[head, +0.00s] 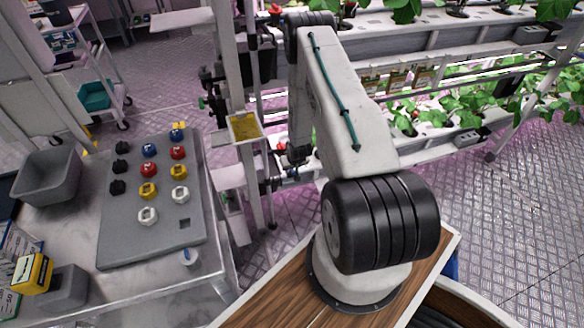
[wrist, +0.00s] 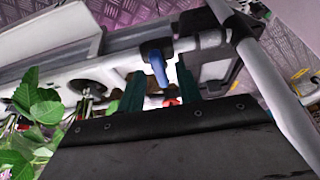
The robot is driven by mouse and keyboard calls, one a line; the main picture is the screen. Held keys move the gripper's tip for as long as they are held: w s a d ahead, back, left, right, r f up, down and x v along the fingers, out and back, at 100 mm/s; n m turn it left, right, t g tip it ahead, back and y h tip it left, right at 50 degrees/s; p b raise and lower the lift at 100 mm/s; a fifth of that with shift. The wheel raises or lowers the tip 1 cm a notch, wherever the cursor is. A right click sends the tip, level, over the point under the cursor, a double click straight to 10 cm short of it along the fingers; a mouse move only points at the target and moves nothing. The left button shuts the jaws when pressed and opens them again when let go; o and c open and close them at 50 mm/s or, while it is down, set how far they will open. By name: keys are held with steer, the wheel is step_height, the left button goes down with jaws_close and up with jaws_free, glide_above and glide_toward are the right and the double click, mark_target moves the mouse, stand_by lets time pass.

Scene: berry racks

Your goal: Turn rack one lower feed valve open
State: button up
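A valve with a blue lever handle (wrist: 157,64) sits on a white pipe (wrist: 205,40) at the rack's end in the wrist view. The lever slants down across the picture, toward my gripper. My gripper (wrist: 160,88) has its two teal fingers apart, one on each side of the lever's lower end. Whether either finger touches the lever cannot be told. A small red part (wrist: 171,102) shows low between the fingers. In the head view my arm reaches down to the rack's near end, and the fingers and valve are too small to make out clearly.
Planted rack tiers (head: 450,105) run off to the right. A metal post (head: 230,60) with a yellow plate (head: 244,127) stands left of my arm. A bench with a grey board (head: 150,225) of coloured knobs is at the left. Leaves (wrist: 35,105) hang at the wrist view's left.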

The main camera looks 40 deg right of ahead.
jaws_close()
steer(key=shift+d+n, duration=0.1)
steer(key=shift+n, duration=0.3)
steer(key=n+y, duration=0.1)
steer(key=n, duration=0.2)
steer(key=shift+s+d, duration=0.1)
steer(key=n+y, duration=0.1)
steer(key=n, duration=0.1)
steer(key=n+y, duration=0.1)
steer(key=n, duration=0.1)
steer(key=shift+d+n, duration=0.2)
steer(key=shift+n, duration=0.1)
steer(key=n+y, duration=0.1)
steer(key=n, duration=0.3)
steer(key=shift+d+n+g+y, duration=0.2)
steer(key=shift+n+g+y, duration=0.1)
steer(key=shift+y, duration=0.1)
steer(key=n, duration=0.1)
steer(key=n+g, duration=0.1)
steer(key=n, duration=0.1)
steer(key=n+y, duration=0.1)
steer(key=shift+w+d+n+g, duration=0.1)
steer(key=shift+w+n+g, duration=0.2)
steer(key=shift+n, duration=0.1)
